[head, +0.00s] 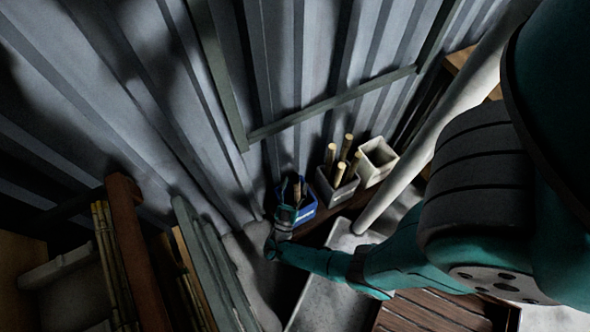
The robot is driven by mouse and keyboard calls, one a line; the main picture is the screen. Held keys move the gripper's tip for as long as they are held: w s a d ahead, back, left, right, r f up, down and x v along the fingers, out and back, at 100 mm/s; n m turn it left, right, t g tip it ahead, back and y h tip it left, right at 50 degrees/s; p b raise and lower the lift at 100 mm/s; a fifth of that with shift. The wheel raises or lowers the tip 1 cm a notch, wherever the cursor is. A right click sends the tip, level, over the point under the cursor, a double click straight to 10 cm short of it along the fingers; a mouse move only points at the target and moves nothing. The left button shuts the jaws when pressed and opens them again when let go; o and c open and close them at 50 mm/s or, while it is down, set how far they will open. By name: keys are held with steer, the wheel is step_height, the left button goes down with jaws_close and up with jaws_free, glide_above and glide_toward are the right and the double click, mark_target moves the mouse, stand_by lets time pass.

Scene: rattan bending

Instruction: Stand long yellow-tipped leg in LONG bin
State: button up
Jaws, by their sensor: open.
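My gripper (287,208) is open, at the near left side of the blue bin (308,213), partly covering it. In the blue bin, a short pale-ended stick (300,188) and something dark stand close to my fingertips; I cannot tell whether they touch. Several pale yellowish-ended rattan legs (340,171) stand upright or slightly tilted in the grey bin (338,196) in the middle. The white bin (378,163) at the right looks empty. The bin labels are too small to read, so I cannot tell which is LONG or which leg is the yellow-tipped one.
The bins stand in a row on a dark shelf (318,232) against a corrugated metal wall (300,60). A pale metal tray (345,240) lies in front. A thick pale pole (430,130) slants at the right. Long poles (107,250) and boards lean at the left.

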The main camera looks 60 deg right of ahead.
steer(key=v, duration=0.7)
steer(key=shift+a+f, duration=0.2)
steer(key=shift+a, duration=0.05)
stand_by(1.1)
